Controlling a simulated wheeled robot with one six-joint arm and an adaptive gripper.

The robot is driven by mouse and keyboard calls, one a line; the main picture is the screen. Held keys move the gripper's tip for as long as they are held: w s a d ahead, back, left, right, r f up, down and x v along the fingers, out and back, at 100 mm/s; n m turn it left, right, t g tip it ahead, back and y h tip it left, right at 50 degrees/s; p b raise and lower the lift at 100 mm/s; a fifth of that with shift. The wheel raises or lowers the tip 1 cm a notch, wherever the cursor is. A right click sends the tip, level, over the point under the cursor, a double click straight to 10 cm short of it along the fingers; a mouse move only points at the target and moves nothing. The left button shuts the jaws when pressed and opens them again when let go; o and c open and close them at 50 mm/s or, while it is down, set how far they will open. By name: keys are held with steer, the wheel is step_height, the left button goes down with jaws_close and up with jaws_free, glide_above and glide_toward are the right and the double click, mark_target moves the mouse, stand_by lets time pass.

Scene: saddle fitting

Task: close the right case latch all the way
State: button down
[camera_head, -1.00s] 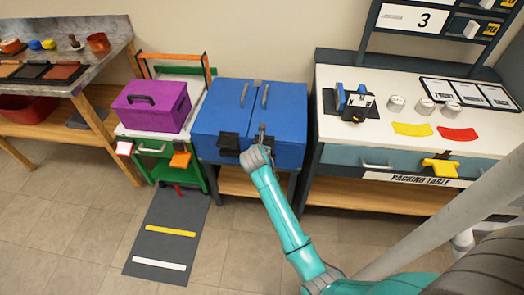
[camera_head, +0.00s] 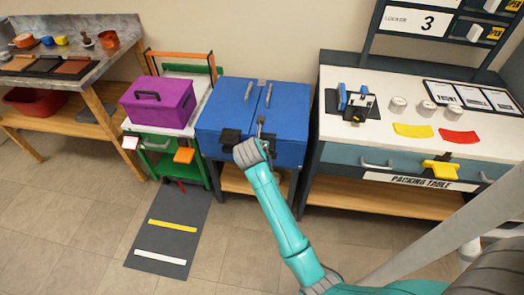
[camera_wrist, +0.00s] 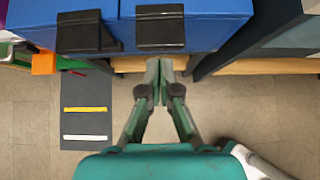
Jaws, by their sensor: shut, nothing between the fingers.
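The blue case (camera_head: 284,128) has two lid panels with grey handles. Its left latch (camera_head: 230,139) is a black block on the front face, also in the wrist view (camera_wrist: 80,32). The right latch (camera_wrist: 160,27) is a similar black block with a ridge along its top; in the head view my wrist mostly hides it. Whether it is fully closed I cannot tell. My gripper (camera_wrist: 158,84) is shut and empty, its fingertips just below the right latch in the wrist picture. In the head view my gripper (camera_head: 262,128) is at the case front; contact is unclear.
A purple box (camera_head: 158,101) on a green cart stands left of the case, with an orange block (camera_head: 184,155) at its front. The packing table (camera_head: 345,136) stands close on the right. A dark mat (camera_head: 172,232) lies on the floor; the floor in front is clear.

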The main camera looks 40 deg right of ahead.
steer(key=shift+s+a+r, duration=0.1)
steer(key=shift+a+r, duration=0.05)
steer(key=shift+r, duration=0.5)
steer(key=shift+s+a+r, duration=0.1)
steer(key=shift+r, duration=0.55)
steer(key=s+a+f+m+t+y, duration=0.25)
steer(key=s+a+f+m, duration=0.3)
steer(key=s+a, duration=0.4)
steer(key=s+a+f+m+t+y, duration=0.25)
steer(key=s+a+f+m, duration=0.35)
steer(key=s, duration=0.6)
steer(key=s+a+r+m+t+y, duration=0.1)
steer(key=s+a+r+m+t, duration=0.1)
steer(key=s+a+r+m, duration=0.2)
steer(key=s+a+r+m+t+y, duration=0.1)
steer(key=s+a+r+m, duration=0.3)
steer(key=s+r+m, duration=0.6)
steer(key=shift+s+a+r+t+y, duration=0.3)
steer(key=shift+s+r, duration=0.65)
steer(key=shift+s, duration=2.85)
steer(key=shift+d, duration=0.1)
